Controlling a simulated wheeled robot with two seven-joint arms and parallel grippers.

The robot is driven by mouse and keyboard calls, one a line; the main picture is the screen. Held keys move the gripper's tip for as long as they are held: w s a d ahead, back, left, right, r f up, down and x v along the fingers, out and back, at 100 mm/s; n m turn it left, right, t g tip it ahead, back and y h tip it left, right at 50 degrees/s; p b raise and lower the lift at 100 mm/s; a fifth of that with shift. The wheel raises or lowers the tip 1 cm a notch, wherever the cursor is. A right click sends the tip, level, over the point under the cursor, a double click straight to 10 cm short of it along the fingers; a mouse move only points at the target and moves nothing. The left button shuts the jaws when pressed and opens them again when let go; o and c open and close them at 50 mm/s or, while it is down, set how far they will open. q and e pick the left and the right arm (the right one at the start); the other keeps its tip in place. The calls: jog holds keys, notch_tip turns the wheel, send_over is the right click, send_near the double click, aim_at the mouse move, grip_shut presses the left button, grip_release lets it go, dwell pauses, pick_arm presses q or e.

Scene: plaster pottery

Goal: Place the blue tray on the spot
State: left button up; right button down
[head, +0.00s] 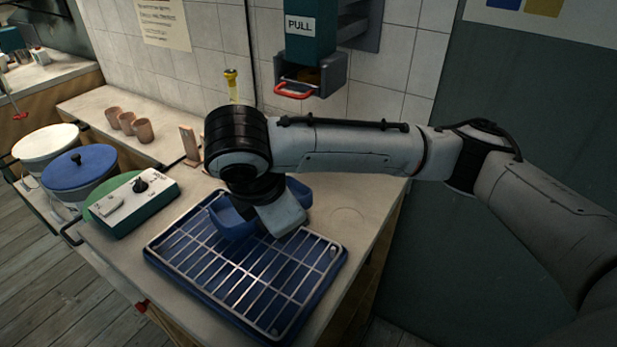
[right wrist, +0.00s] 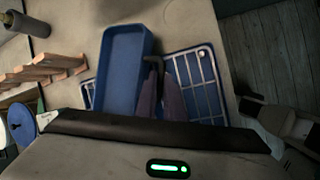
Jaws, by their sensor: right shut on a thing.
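The small blue tray (head: 231,221) is at the back part of the wire rack in the head view, partly hidden by my right wrist. My right gripper (head: 283,214) is over it and shut on its side wall. In the right wrist view, the empty blue tray (right wrist: 122,65) lies left of the fingers (right wrist: 158,85), its near end hidden by my gripper body. I cannot tell whether the tray touches the rack or hangs just above it. A faint round outline, seemingly the spot (head: 350,217), marks the bare worktop right of the tray. My left gripper is out of view.
The wire rack sits on a larger blue drip tray (head: 155,251). A control box (head: 135,203), lidded buckets (head: 78,166) and several clay cups (head: 126,121) stand left. A press with a red handle (head: 294,90) hangs above the back. The worktop (head: 372,205) right of the rack is clear.

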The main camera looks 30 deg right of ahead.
aim_at(300, 198)
jog(key=shift+w+d+f+n+t+y, duration=0.1)
jog(key=shift+w+d+n+t+y, duration=0.2)
jog(key=shift+n, duration=0.5)
jog(key=n, duration=0.1)
jog(key=w+d+n+y, duration=0.1)
jog(key=d+n, duration=0.1)
jog(key=shift+w+d+r+t, duration=0.2)
jog(key=shift+d+r+t, duration=0.05)
jog(key=shift+r+t, duration=0.05)
jog(key=shift+w+d+r+n+y, duration=0.15)
jog(key=shift+w+d+n+y, duration=0.1)
jog(key=shift+d+n+y, duration=0.2)
jog(key=w+d, duration=0.3)
jog(key=d, duration=0.2)
jog(key=w+d+f+p, duration=0.1)
jog(key=w+d, duration=0.2)
jog(key=d, duration=0.3)
jog(key=w+d, duration=0.4)
jog(key=d, duration=0.2)
jog(key=shift+w+f+p, duration=0.1)
jog(key=shift+f+p, duration=0.3)
jog(key=shift+d+f, duration=0.1)
jog(key=shift+f, duration=2.55)
jog(key=c, duration=2)
grip_release()
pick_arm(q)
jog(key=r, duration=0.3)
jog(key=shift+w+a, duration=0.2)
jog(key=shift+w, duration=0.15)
